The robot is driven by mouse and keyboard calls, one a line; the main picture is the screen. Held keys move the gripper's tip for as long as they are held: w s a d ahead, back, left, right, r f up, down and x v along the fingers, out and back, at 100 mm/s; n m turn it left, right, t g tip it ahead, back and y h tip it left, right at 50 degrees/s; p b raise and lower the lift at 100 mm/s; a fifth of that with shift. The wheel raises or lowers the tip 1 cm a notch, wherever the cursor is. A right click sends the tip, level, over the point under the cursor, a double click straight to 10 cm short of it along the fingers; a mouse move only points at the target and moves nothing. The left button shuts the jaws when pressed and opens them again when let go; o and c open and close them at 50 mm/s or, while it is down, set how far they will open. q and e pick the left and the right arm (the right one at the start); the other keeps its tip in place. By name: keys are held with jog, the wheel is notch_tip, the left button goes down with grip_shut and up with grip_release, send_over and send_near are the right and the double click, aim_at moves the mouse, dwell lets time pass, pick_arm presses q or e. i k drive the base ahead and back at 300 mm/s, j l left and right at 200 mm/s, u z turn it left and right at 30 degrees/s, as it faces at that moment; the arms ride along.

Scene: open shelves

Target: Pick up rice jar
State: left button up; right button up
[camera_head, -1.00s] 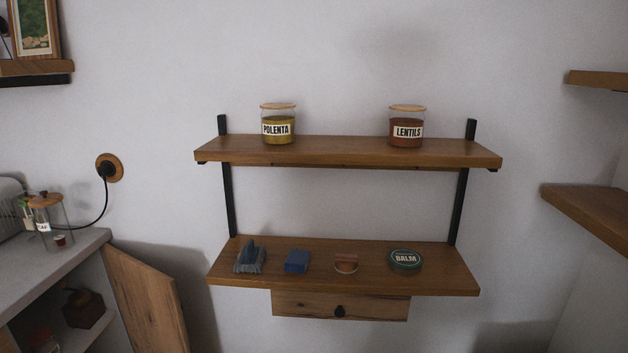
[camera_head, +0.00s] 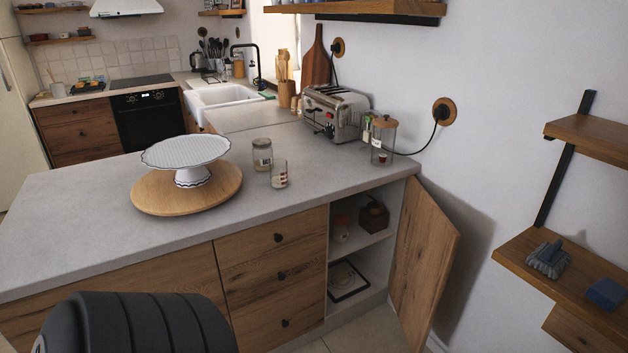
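No jar with a readable rice label shows. On the grey counter, a lidded glass jar (camera_head: 262,156) stands right of the cake stand. A glass container (camera_head: 279,175) with pale contents stands just in front of it. A taller glass jar with a wooden lid (camera_head: 383,142) stands near the wall beside the toaster. A small round item (camera_head: 342,229), perhaps a jar, sits in shadow inside the open cabinet. Their labels are too small to read. Neither of my grippers is in view.
A white cake stand (camera_head: 186,155) rests on a round wooden board (camera_head: 163,199). A toaster (camera_head: 335,113) is at the back. The cabinet door (camera_head: 427,262) hangs open at the counter's right end. Wall shelves (camera_head: 575,285) are at right. The counter's left front is clear.

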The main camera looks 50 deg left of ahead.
aim_at(340, 234)
jog(key=i+u, duration=0.1)
jog(key=u, duration=0.35)
jog(key=i+l+u, duration=0.1)
jog(key=u, duration=0.3)
jog(key=i+l+u, duration=0.1)
jog(key=u, duration=0.35)
jog(key=l+u, duration=0.15)
jog(key=u, duration=0.25)
